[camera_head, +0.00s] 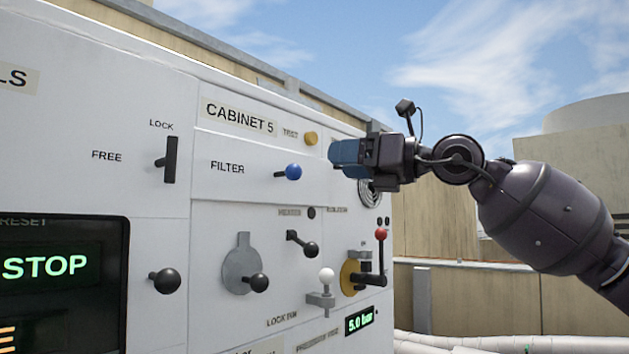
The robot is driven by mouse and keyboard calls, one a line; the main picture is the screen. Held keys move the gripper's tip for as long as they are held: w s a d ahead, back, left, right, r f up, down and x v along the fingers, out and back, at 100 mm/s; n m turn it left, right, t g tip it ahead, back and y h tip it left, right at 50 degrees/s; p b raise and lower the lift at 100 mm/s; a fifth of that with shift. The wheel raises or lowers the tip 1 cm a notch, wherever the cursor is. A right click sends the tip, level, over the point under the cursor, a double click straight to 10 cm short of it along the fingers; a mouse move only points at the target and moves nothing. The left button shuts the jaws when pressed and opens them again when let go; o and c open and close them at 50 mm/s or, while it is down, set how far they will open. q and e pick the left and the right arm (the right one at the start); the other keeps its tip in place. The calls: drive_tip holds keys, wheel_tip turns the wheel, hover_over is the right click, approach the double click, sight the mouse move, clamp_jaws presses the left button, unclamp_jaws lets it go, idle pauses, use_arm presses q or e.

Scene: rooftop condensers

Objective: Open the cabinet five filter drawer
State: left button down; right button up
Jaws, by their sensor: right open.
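The filter drawer (251,183) is a white front panel marked FILTER, below the CABINET 5 label (238,116). It looks flush with the cabinet face. Its blue ball knob (293,172) stands out on a short stem at the right part of the panel. My right gripper (334,153) is to the right of the knob and a little higher, apart from it, with its blue fingers pointing left. It is open, and nothing shows between the fingers. My left gripper is not in view.
A yellow knob (310,138) sits just above the drawer. A black lock lever (170,160) is left of it. Below are black-knobbed levers (305,244), a white-knobbed latch (326,280) and a red-knobbed valve handle (381,236). Open air lies right of the cabinet.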

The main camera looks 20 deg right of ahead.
sight(301, 171)
drive_tip(key=shift+m+h, duration=0.4)
drive_tip(key=shift+h, duration=0.2)
drive_tip(key=x, duration=0.6)
drive_tip(key=f+p+x, duration=0.1)
drive_tip(key=x, duration=0.2)
drive_tip(key=shift+w+a, duration=0.1)
drive_tip(key=shift+w, duration=0.3)
drive_tip(key=shift+w+a, duration=0.35)
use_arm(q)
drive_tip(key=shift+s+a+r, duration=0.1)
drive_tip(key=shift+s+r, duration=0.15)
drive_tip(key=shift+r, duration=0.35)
use_arm(e)
drive_tip(key=shift+c, duration=0.4)
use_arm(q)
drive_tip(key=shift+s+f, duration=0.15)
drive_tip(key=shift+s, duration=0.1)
use_arm(e)
clamp_jaws()
